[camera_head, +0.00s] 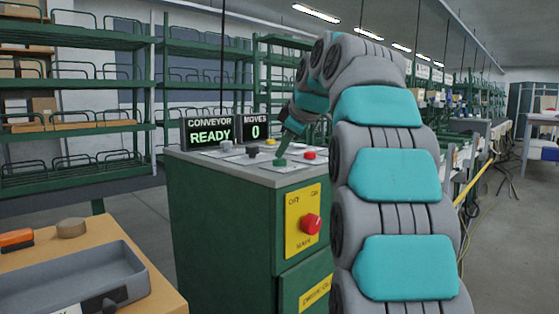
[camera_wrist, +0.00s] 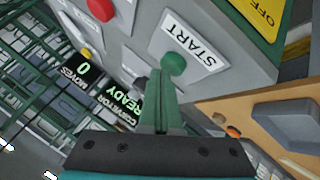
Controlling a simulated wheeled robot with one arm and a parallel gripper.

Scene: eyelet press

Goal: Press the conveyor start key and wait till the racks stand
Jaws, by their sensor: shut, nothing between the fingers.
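The start key is a round green button on a white plate marked START, on top of the green control cabinet (camera_head: 220,225). It shows in the wrist view (camera_wrist: 174,64) and, small, in the head view (camera_head: 281,162). My gripper (camera_head: 283,153) is shut and empty, pointing down with its fingertips right at the key. In the wrist view its fingers (camera_wrist: 160,80) overlap the key's edge; I cannot tell whether they touch it. The display (camera_head: 210,131) reads CONVEYOR READY, and the one beside it (camera_head: 255,130) reads MOVES 0. Green racks (camera_head: 75,85) stand behind.
A red button (camera_head: 309,155) and other controls sit near the key. A red knob (camera_head: 312,223) on a yellow plate is on the cabinet front. A wooden table with a grey tray (camera_head: 75,275) stands at lower left.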

